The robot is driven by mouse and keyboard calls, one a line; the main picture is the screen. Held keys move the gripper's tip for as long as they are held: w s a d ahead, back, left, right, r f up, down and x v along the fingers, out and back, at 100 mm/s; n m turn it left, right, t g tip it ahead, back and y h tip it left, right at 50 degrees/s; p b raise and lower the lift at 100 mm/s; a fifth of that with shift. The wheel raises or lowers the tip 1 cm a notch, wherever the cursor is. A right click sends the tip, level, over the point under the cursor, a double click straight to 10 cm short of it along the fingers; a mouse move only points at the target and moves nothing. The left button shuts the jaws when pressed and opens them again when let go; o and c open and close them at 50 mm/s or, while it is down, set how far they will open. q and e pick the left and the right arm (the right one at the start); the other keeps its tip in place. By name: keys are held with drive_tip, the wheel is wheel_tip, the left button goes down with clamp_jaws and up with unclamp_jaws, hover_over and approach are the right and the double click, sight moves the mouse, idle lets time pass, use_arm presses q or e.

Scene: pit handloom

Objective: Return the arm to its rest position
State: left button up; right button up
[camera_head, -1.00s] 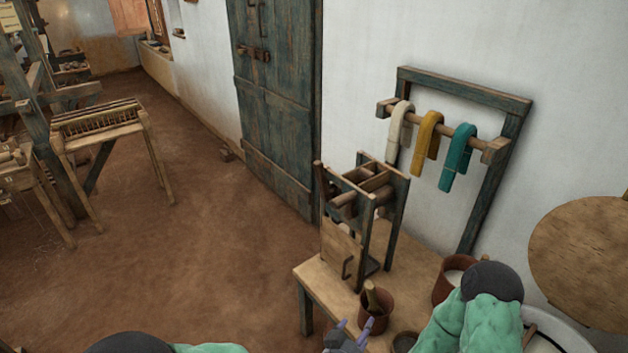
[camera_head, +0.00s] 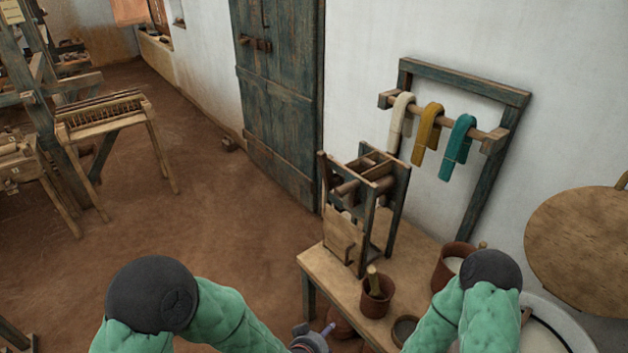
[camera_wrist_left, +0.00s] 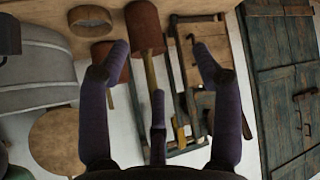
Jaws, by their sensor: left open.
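My left arm (camera_head: 215,312), green with a dark joint, reaches in from the bottom left. Its gripper (camera_head: 315,338) is partly cut off at the bottom edge, in front of the wooden table. In the left wrist view the purple fingers of this gripper (camera_wrist_left: 160,50) are spread wide, with nothing held between them. My right arm (camera_head: 465,303) is bent at the bottom right; its gripper is out of view.
The table (camera_head: 318,262) holds a wooden frame device (camera_head: 345,240), a clay pot with a handle (camera_head: 376,300) and a pot with white contents (camera_head: 450,268). A rack (camera_head: 465,90) with three yarn hanks leans on the wall.

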use_arm(q)
drive_tip(key=s+a+f+n+g+p, duration=0.3)
drive_tip(key=s+a+f+n+g, duration=0.2)
drive_tip(key=s+a+f, duration=0.7)
drive_tip(key=s+f+g, duration=0.1)
drive_tip(key=g, duration=0.1)
drive_tip(key=shift+s+f+n+g, duration=0.3)
drive_tip(key=shift+g, duration=0.1)
